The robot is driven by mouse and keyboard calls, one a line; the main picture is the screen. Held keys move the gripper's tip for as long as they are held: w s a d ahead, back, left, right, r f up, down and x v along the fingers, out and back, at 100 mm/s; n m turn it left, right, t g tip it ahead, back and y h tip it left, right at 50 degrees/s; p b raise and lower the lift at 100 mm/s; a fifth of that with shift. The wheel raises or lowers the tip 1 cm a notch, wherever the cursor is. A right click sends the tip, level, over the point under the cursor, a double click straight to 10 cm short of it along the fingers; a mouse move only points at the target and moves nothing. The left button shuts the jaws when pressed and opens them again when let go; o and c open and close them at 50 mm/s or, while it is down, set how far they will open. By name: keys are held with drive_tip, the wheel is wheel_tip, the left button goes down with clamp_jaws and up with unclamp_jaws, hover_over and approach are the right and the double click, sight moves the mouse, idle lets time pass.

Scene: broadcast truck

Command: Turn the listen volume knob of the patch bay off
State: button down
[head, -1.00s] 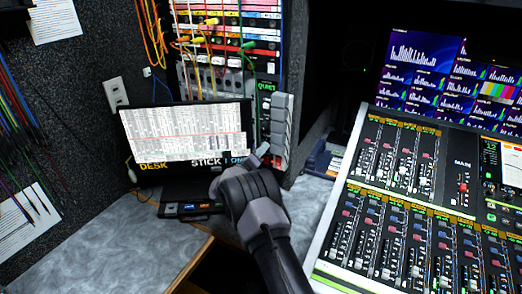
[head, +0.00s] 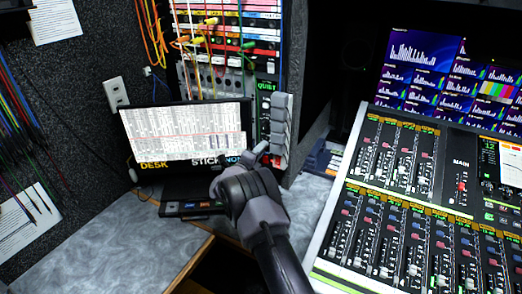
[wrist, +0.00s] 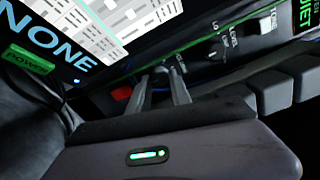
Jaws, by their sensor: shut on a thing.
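The patch bay rack (head: 268,22) stands at the back, with colored cords plugged into its upper rows. Its lower right panel has a green QUIET display (head: 267,86). My gripper (head: 263,150) reaches the bottom of this panel. In the wrist view my gripper (wrist: 166,80) has its two fingers shut on a small dark knob (wrist: 160,71), beside lettering that seems to read VOLUME. The fingers hide most of this knob, and its pointer cannot be read. A second dark knob (wrist: 217,48) marked LEVEL sits to its right, apart from the fingers.
A monitor (head: 185,135) stands close left of my gripper; its NONE lettering shows in the wrist view. A red button (wrist: 122,93) lies left of the fingers. Grey block-like keys (head: 281,122) stick out at the right. A mixing desk (head: 330,250) fills the right.

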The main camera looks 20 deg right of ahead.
drive_tip(key=shift+f, duration=0.1)
drive_tip(key=c, duration=1.2)
unclamp_jaws()
drive_tip(key=shift+s+a, duration=0.1)
drive_tip(key=shift+a, duration=0.05)
drive_tip(key=p+v, duration=0.5)
drive_tip(key=v, duration=1.2)
drive_tip(key=shift+s+p, duration=0.1)
drive_tip(key=shift+p, duration=0.3)
